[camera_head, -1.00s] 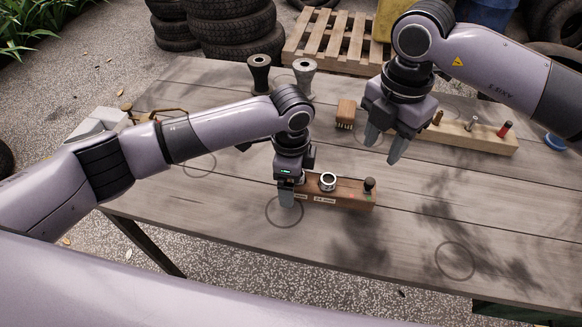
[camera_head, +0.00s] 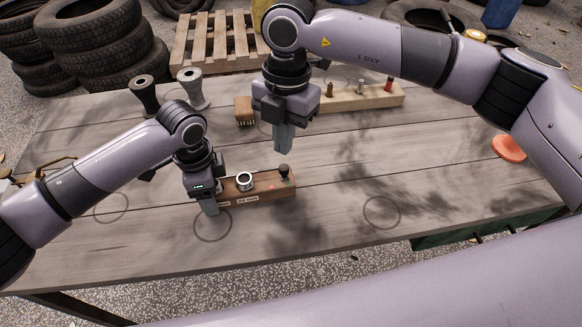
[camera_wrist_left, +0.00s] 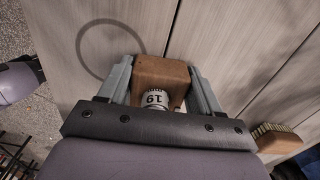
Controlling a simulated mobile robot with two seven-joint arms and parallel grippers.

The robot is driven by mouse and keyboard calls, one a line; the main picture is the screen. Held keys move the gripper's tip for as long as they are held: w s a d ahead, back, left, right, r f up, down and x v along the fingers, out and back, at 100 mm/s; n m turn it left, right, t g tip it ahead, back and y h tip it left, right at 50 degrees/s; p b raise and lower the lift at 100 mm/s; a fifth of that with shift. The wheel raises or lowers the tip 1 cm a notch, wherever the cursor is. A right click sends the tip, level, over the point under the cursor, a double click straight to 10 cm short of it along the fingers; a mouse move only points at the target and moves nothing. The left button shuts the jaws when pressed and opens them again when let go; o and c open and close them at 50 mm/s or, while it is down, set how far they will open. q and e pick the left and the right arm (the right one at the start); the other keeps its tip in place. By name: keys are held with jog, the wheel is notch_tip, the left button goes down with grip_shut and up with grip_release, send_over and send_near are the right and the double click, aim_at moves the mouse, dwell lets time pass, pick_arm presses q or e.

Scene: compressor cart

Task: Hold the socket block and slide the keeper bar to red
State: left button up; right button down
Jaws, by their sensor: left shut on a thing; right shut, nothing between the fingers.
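The brown wooden socket block (camera_head: 262,188) lies on the table, with a silver ring-shaped socket (camera_head: 244,181) on top and a dark knob (camera_head: 284,171) standing near its right end. I cannot make out the keeper bar apart from this knob, or any red mark. My left gripper (camera_head: 209,207) is shut on the left end of the block; in the left wrist view its two fingers flank the block (camera_wrist_left: 161,72), with a socket marked 19 near it. My right gripper (camera_head: 284,151) is shut and empty, pointing down just behind and above the knob in the picture, apart from it.
A wooden brush (camera_head: 244,108) and a peg rail (camera_head: 345,98) lie behind the right gripper. A black spool (camera_head: 145,95) and a grey one (camera_head: 191,90) stand at the back left. An orange disc (camera_head: 509,148) lies at right. The front right tabletop is clear.

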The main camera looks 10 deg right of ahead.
jog(key=s+f+m+g+y, duration=0.55)
jog(key=s+m+y, duration=0.25)
jog(key=y, duration=0.2)
jog(key=w+d+f+m+t+y, duration=0.1)
jog(key=d+m+t, duration=0.4)
jog(key=m, duration=0.3)
jog(key=w+d+f+m+t+y, duration=0.2)
jog(key=d+m+t, duration=0.3)
jog(key=m, duration=0.4)
jog(key=w+d+f+m+t+y, duration=0.1)
jog(key=d+f+m+t, duration=0.1)
jog(key=d+m+t, duration=0.3)
jog(key=shift+w+d+f+m+t+y, duration=0.1)
jog(key=shift+w+d+m+t+y, duration=0.1)
jog(key=shift+d+m, duration=0.55)
jog(key=shift+w+d+m+t+y, duration=0.1)
jog(key=shift+d+m+y, duration=0.2)
jog(key=shift+m, duration=0.75)
